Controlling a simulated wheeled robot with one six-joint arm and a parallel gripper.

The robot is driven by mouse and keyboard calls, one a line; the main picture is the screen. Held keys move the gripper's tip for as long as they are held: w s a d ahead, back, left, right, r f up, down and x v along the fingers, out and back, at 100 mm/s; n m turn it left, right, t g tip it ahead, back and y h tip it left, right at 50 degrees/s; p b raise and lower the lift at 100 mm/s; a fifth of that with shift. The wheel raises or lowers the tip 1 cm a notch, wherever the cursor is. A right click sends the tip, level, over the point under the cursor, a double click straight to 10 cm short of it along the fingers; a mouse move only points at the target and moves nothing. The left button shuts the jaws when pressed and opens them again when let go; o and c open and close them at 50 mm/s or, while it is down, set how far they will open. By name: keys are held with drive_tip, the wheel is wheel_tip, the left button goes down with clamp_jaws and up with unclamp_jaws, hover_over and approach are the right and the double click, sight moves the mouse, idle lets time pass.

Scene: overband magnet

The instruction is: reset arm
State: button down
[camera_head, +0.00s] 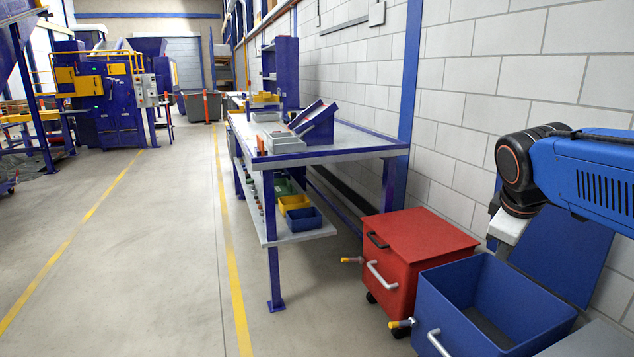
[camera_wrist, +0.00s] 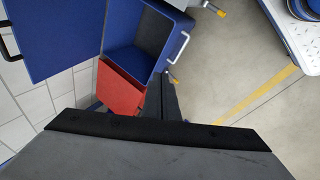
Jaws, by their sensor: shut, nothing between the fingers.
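My gripper (camera_wrist: 162,82) shows in the wrist view as two dark fingers pressed together, with nothing between them. It is shut and hangs over the area of the bins and the floor. In the head view my blue arm (camera_head: 590,175) reaches in from the right edge, and the gripper itself is out of that view.
An open blue bin (camera_head: 440,310) stands at the lower right, beside a closed red bin (camera_head: 425,245). Both also show in the wrist view. A workbench (camera_head: 350,143) lines the white wall. The aisle floor (camera_head: 165,250) at left is clear.

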drive_tip(key=s+a+f+m+y, duration=0.1)
drive_tip(key=s+a+f+m, duration=0.3)
drive_tip(key=s+f, duration=0.3)
drive_tip(key=s+a+f+m+y, duration=0.2)
drive_tip(key=s+a+f, duration=0.3)
drive_tip(key=s, duration=0.4)
drive_tip(key=shift+f+m, duration=0.9)
